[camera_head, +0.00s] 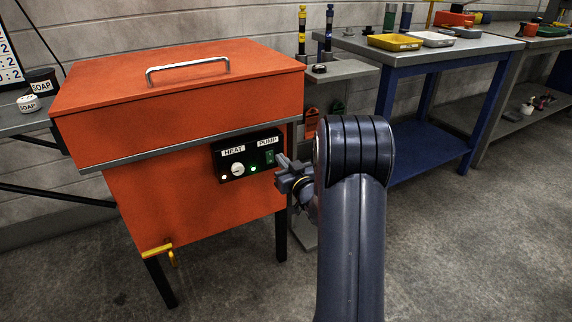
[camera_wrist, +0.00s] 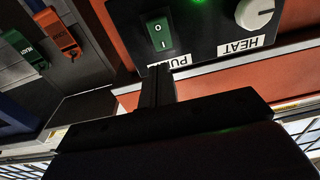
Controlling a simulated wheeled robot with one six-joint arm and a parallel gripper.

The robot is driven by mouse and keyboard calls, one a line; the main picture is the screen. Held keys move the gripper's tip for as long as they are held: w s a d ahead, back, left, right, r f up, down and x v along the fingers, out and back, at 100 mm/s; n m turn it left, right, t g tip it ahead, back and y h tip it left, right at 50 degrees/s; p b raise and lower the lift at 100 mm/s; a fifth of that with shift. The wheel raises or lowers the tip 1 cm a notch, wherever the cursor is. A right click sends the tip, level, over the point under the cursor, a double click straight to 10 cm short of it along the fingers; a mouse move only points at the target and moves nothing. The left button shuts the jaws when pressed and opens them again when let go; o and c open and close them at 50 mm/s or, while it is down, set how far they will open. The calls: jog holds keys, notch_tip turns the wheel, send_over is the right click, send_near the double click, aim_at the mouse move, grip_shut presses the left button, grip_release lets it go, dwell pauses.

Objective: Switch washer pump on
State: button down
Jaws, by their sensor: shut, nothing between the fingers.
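The orange washer (camera_head: 170,100) has a black control panel (camera_head: 246,155) on its front. The panel bears a green pump rocker switch (camera_head: 270,157) beside the PUMP label (camera_head: 267,142). A green lamp (camera_head: 253,168) left of the switch is lit; its glow also shows at the top of the wrist view (camera_wrist: 199,2). The switch appears upside down in the wrist view (camera_wrist: 158,33); which side is pressed is unclear. My gripper (camera_head: 282,161) is shut and empty, just right of the switch. In the wrist view its fingertips (camera_wrist: 157,76) are near the switch and partly cover the PUMP label; contact is unclear.
A yellow valve handle (camera_head: 158,250) is low on the washer. A stand with orange and green tags (camera_wrist: 62,32) is right of the washer. A blue bench (camera_head: 425,110) stands behind; the floor in front is clear.

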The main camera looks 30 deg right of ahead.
jog(key=s+r+p, duration=0.1)
jog(key=s+p, duration=0.1)
jog(key=s, duration=0.8)
jog(key=shift+s+d+r, duration=0.15)
jog(key=shift+d+r, duration=0.05)
